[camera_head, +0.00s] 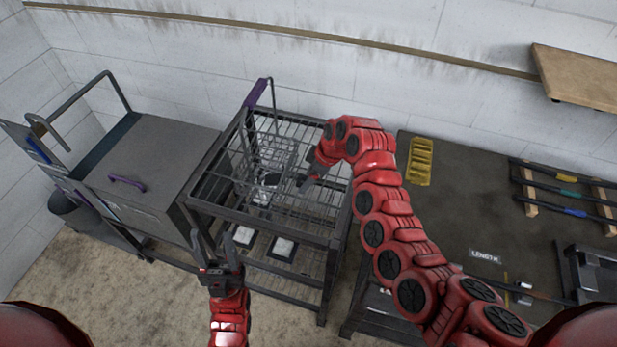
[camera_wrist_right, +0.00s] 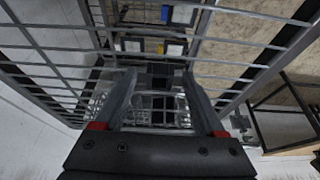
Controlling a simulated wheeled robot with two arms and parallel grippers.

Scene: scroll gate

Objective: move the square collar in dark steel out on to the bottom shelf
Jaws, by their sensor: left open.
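A small dark square piece (camera_head: 272,179), which may be the dark steel collar, shows among the wires of the wire rack cart (camera_head: 333,243); I cannot tell which level it is on. My right gripper (camera_head: 305,184) reaches over the cart from the right, just right of that piece. In the right wrist view its two fingers (camera_wrist_right: 159,78) are apart, with wire mesh and a dark shape between and beyond them; I see nothing clearly gripped. My left gripper (camera_head: 212,240) is open and empty at the cart's front left corner, fingers pointing up.
Two dark trays with white contents, one at the left (camera_head: 243,238) and one at the right (camera_head: 284,247), sit low in the cart. A grey cabinet (camera_head: 150,170) stands left. A dark workbench (camera_head: 460,200) with a yellow holder (camera_head: 420,160) stands right. Wire bars crowd my right gripper.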

